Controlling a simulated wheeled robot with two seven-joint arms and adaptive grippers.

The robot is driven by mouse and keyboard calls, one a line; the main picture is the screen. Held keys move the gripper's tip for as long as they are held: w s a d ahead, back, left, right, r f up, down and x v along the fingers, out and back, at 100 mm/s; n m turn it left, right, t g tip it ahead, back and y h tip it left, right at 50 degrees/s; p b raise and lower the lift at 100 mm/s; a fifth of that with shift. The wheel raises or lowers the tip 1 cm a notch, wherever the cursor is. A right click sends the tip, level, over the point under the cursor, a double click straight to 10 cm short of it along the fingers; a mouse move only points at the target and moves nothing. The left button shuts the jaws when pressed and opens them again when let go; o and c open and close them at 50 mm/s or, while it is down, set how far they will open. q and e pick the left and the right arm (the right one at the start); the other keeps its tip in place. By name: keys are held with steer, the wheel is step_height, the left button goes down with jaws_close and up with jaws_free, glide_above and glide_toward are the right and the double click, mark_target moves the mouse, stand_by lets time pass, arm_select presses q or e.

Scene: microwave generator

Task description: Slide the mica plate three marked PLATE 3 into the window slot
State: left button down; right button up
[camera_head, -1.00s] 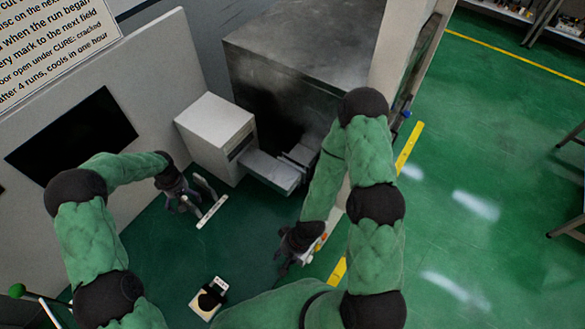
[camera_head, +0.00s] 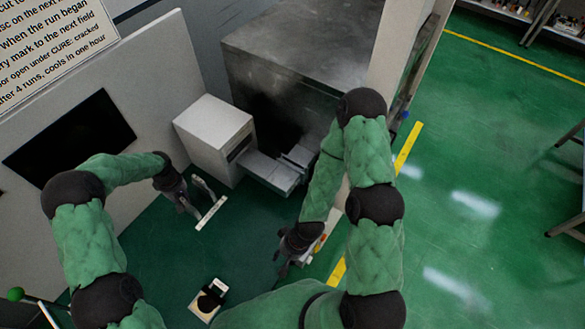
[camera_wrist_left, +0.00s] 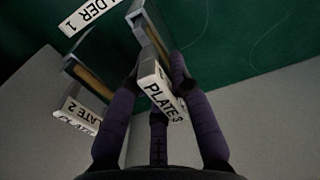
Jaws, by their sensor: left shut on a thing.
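My left gripper (camera_head: 186,202) is beside a small rack with a white label strip (camera_head: 210,213), in front of the white box. In the left wrist view its dark fingers (camera_wrist_left: 152,82) are shut on the mica plate three, whose white end is marked PLATE 3 (camera_wrist_left: 161,92). This plate lies along a grey holder part, and I cannot tell whether it is clear of it. A second piece marked PLATE 2 (camera_wrist_left: 79,117) sits to its left in the rack. My right gripper (camera_head: 292,243) is low by a small object with orange and white parts; its fingers are unclear. I cannot make out the window slot.
A large grey metal cabinet (camera_head: 300,55) with a dark opening stands at the back. A white box (camera_head: 213,128) and a grey metal channel (camera_head: 267,170) are in front of it. A small white-and-black device (camera_head: 210,298) lies near the front. A label ending in LDER 1 (camera_wrist_left: 88,14) is at the rack.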

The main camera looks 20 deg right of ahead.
arm_select(q)
steer(key=shift+s+a+r+p, duration=0.1)
steer(key=shift+r+p, duration=0.5)
steer(key=shift+r, duration=2.15)
steer(key=shift+b, duration=0.4)
